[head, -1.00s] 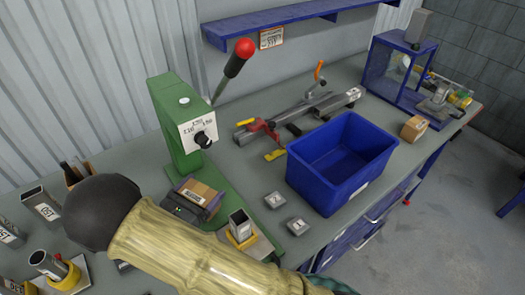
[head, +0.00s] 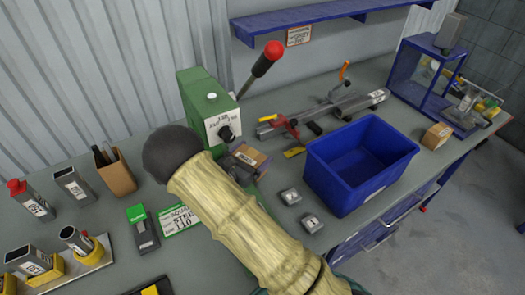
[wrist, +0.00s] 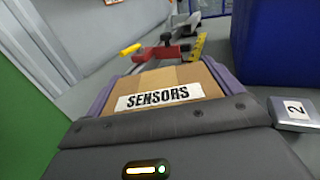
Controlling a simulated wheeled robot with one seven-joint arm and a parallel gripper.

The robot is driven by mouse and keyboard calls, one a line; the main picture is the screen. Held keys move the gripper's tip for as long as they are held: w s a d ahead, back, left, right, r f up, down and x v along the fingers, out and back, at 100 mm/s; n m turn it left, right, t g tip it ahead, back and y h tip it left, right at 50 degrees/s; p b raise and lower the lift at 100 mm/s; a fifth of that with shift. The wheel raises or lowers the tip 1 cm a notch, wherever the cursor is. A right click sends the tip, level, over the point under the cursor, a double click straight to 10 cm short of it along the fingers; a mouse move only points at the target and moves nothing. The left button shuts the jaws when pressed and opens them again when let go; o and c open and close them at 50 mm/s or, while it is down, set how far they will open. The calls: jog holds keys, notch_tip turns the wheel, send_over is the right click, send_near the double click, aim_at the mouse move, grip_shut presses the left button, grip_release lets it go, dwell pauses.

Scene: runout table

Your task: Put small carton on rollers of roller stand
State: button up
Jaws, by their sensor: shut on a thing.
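A small brown carton (head: 250,156) is in my gripper (head: 245,160), beside the green press in the head view. In the wrist view the carton (wrist: 165,88) shows a white label reading SENSORS, and purple fingers sit against its left and right sides. My gripper is shut on it. My arm hides part of the gripper and what lies beneath it. A long grey bar assembly (head: 345,107) with a red clamp lies beyond the carton. I cannot tell whether it includes the roller stand; no rollers are clearly visible. Another brown carton (head: 437,136) sits right of the blue bin.
The green press (head: 207,100) with its red-knobbed lever stands close left of the carton. A deep blue bin (head: 345,192) stands to the right. Two small numbered blocks (head: 290,196) lie before the bin. Tubes and holders crowd the left bench. A blue shelf (head: 300,20) hangs above.

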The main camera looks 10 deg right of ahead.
jog(key=shift+x, duration=1.75)
jog(key=shift+w+d, duration=0.1)
jog(key=shift+w, duration=0.05)
jog(key=f, duration=0.1)
jog(key=f+p, duration=0.1)
jog(key=w+f, duration=0.1)
jog(key=shift+d+p, duration=0.3)
jog(key=shift+p, duration=0.05)
jog(key=shift+s+f, duration=0.15)
jog(key=shift+f, duration=0.05)
jog(key=shift+d, duration=0.1)
jog(key=shift+f, duration=0.2)
jog(key=shift+s+f+b, duration=0.1)
jog(key=shift+f+b, duration=0.05)
jog(key=shift+b, duration=0.2)
